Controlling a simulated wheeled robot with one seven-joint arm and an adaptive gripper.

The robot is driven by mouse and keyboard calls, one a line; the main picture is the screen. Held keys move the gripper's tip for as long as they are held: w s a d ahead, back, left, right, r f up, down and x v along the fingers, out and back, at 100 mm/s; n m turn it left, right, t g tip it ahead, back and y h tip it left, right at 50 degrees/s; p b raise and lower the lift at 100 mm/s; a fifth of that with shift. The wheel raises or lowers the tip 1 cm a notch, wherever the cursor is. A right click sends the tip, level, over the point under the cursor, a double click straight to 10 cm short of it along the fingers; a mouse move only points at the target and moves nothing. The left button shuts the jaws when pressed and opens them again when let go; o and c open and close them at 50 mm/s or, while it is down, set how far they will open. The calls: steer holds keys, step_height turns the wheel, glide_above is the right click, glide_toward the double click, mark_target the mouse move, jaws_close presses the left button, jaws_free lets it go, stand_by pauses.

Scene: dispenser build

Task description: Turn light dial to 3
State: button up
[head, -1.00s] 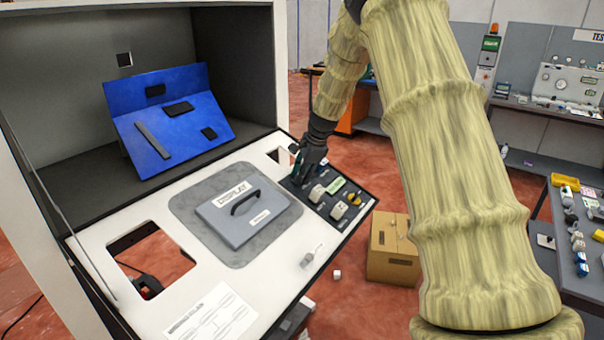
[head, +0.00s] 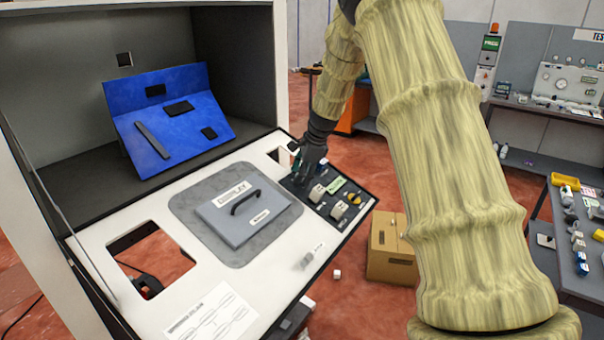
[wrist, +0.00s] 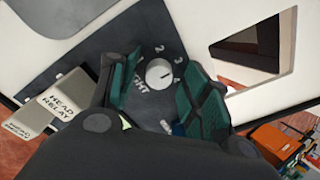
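The light dial (wrist: 159,73) is a round white knob on a dark panel (wrist: 85,48). Numbers run around its upper right side and part of the word LIGHT shows below it. A small dark mark on the knob faces right; I cannot tell exactly which number it meets. My gripper (wrist: 160,70) is open, with one green-padded finger on each side of the dial. A gap shows between the knob and the fingers. In the head view my gripper (head: 306,168) is over the far left part of the control panel (head: 328,214), and the dial is hidden there.
A square cutout (wrist: 252,58) is to the right. The head view shows a display plate (head: 246,212) with a handle, a blue bracket (head: 172,120) and a cardboard box (head: 391,248) on the floor.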

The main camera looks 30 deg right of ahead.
steer(key=v, duration=1.2)
steer(key=shift+d, duration=0.1)
stand_by(0.4)
